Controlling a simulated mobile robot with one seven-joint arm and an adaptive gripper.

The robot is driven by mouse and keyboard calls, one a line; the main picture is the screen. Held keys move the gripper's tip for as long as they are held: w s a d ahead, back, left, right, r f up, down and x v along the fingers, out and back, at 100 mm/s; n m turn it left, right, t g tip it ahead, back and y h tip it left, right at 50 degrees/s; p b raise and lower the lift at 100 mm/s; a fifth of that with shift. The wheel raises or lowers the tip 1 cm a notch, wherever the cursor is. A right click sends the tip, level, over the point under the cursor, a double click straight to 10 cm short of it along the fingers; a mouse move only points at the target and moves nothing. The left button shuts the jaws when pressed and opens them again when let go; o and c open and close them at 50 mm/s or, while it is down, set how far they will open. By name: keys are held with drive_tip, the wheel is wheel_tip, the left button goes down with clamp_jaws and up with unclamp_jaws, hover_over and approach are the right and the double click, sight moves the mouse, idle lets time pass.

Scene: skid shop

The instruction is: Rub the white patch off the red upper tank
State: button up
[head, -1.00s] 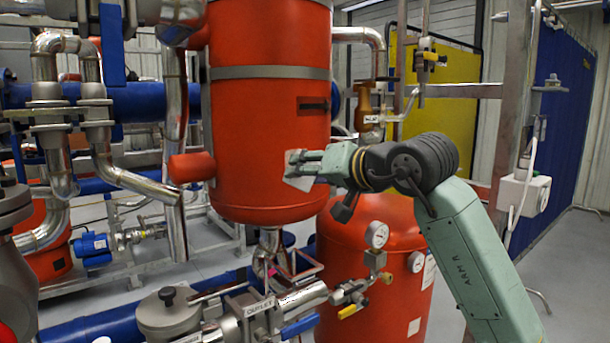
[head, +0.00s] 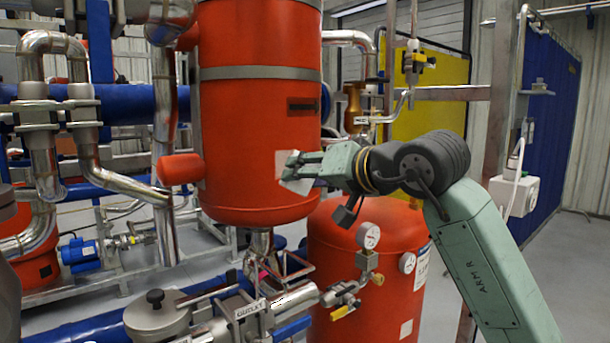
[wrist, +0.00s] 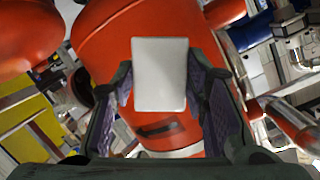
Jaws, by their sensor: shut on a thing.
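The red upper tank (head: 255,110) hangs at the centre of the head view, with a grey band and a small dark plate. The white patch (head: 282,163) shows on its lower right side, partly hidden behind my gripper. My gripper (head: 293,168) is at the tank's lower right side, shut on a pale flat pad (head: 297,187). In the wrist view a light grey rectangular pad (wrist: 160,75) sits between my fingers, in front of the red tank (wrist: 95,45); the patch cannot be made out there. Whether the pad touches the tank is unclear.
A second red tank (head: 335,285) with gauges and a yellow-handled valve stands below my arm. A red stub pipe (head: 181,169) juts left from the upper tank. A metal post (head: 498,100) and a white box (head: 514,195) stand right. Grey floor is open at far right.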

drive_tip(key=w+a+p, duration=0.1)
drive_tip(key=w+a, duration=0.2)
drive_tip(key=w, duration=0.2)
drive_tip(key=shift+w, duration=0.4)
drive_tip(key=shift+w+a+p, duration=0.25)
drive_tip(key=shift+w, duration=0.25)
drive_tip(key=shift+w+a+p, duration=0.2)
drive_tip(key=shift+w+a, duration=0.05)
drive_tip(key=shift+w, duration=0.2)
idle(1.0)
drive_tip(key=d, duration=0.1)
drive_tip(key=w+d+p, duration=0.1)
drive_tip(key=w+d, duration=0.1)
drive_tip(key=shift+d, duration=0.25)
drive_tip(key=shift+s+a+b, duration=0.3)
drive_tip(key=shift+a, duration=0.35)
drive_tip(key=shift+s+a+b, duration=0.25)
drive_tip(key=shift+a, duration=0.35)
drive_tip(key=shift+s+a+b, duration=0.3)
drive_tip(key=shift+a, duration=0.35)
